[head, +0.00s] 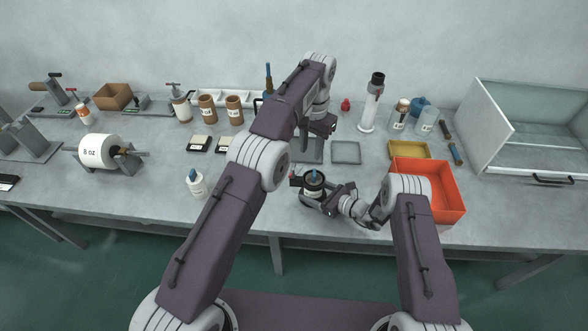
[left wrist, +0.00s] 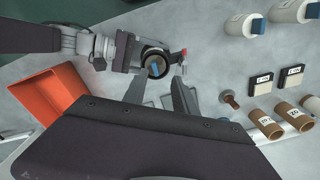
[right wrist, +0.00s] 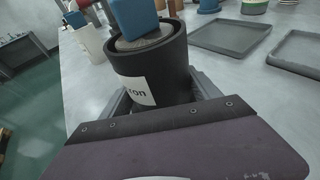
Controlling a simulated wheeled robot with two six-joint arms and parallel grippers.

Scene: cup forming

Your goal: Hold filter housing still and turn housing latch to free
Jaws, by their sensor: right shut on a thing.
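The filter housing (head: 314,190) is a black upright cup with a white label and a blue block on top, near the table's front edge. It shows in the left wrist view (left wrist: 155,55) and large in the right wrist view (right wrist: 150,75). My right gripper (right wrist: 155,100) is shut around its body. A small red-tipped part (left wrist: 184,53) stands beside the housing, and it may be the latch; I cannot tell if it is attached. My left gripper (left wrist: 157,88) is open and empty, above and behind the housing, apart from it.
An orange bin (head: 428,185) stands right of the housing. A white bottle (head: 196,184) stands to its left. Grey flat trays (head: 346,152) and a yellow tray (head: 408,150) lie behind. Bare table lies between bottle and housing.

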